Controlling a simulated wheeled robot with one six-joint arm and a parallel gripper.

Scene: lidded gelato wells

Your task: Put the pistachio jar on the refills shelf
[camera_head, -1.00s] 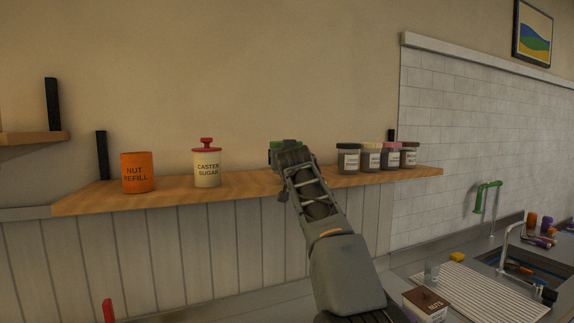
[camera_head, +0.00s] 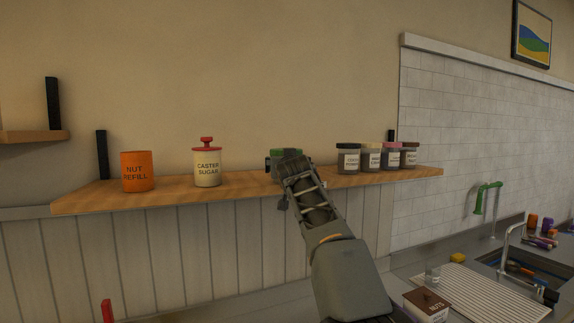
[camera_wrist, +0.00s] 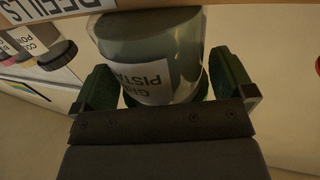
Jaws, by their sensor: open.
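The pistachio jar, with a green lid, shows in the head view (camera_head: 287,153) at the wooden shelf (camera_head: 240,187), left of the row of small jars. In the wrist view the clear jar (camera_wrist: 185,50) appears upside down, its label partly readable as "PISTA". My gripper (camera_head: 288,166) is in front of the jar and hides its lower part in the head view. In the wrist view its open fingers (camera_wrist: 165,88) lie on either side of the jar. A white "REFILLS" sign (camera_wrist: 50,13) shows on the shelf edge in the wrist view.
Several small labelled jars (camera_head: 370,158) stand to the right on the shelf. A caster sugar canister (camera_head: 207,167) and an orange nut refill tub (camera_head: 137,173) stand to the left, with bare shelf between the sugar and my gripper. A sink counter (camera_head: 400,270) is lower right.

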